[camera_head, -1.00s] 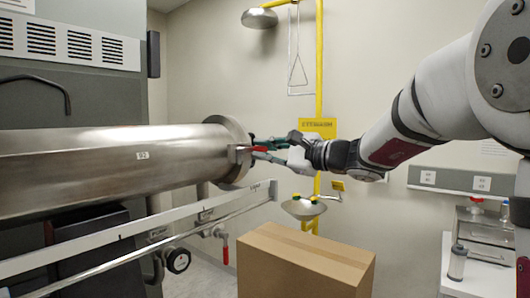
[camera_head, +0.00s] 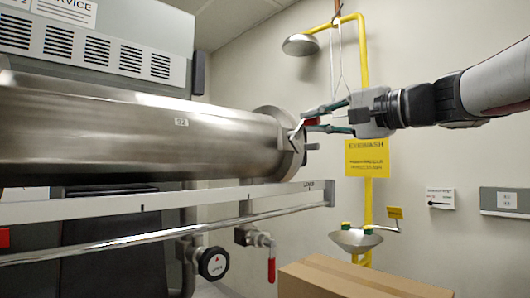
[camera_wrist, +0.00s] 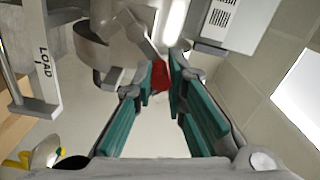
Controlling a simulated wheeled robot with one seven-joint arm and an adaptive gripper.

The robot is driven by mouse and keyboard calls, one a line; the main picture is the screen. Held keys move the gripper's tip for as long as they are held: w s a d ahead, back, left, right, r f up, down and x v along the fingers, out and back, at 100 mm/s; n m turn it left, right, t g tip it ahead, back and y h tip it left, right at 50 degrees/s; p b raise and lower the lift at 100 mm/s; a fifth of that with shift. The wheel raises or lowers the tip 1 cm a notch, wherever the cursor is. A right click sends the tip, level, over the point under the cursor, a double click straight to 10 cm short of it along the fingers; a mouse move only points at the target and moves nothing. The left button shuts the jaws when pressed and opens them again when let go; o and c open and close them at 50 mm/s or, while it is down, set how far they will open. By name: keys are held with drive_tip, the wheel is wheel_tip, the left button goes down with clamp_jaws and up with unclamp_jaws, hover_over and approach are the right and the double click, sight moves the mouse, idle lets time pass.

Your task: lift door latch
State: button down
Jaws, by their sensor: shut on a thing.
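A steel cylindrical chamber (camera_head: 140,130) lies sideways on the left, with a round flanged door end (camera_head: 275,140). A latch lever (camera_head: 297,130) with a red grip (camera_head: 313,122) sticks out at that end. My gripper (camera_head: 306,121) reaches in from the right, with its green-padded fingers above and below the red grip. In the wrist view, the red grip (camera_wrist: 160,77) sits between the fingertips, and my gripper (camera_wrist: 163,73) is shut on it. The lever slants up towards the grip. The fingers hide part of the grip.
A rail (camera_head: 160,200) marked LOAD runs below the chamber. A yellow eyewash pipe (camera_head: 366,100) with a basin (camera_head: 355,240) stands behind. A cardboard box (camera_head: 350,282) is at the bottom.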

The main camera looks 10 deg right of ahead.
drive_tip(key=a+n+b, duration=0.1)
drive_tip(key=n+b, duration=0.2)
drive_tip(key=s+n+b, duration=0.1)
drive_tip(key=n+b, duration=0.2)
drive_tip(key=b, duration=0.1)
drive_tip(key=a+r+n+b, duration=0.1)
drive_tip(key=n+b, duration=0.2)
drive_tip(key=b, duration=0.1)
drive_tip(key=shift+s+a+n, duration=0.3)
drive_tip(key=shift+s+n, duration=0.1)
drive_tip(key=shift+b, duration=0.3)
drive_tip(key=shift+a, duration=0.1)
drive_tip(key=c, duration=1.6)
unclamp_jaws()
drive_tip(key=shift+s, duration=0.1)
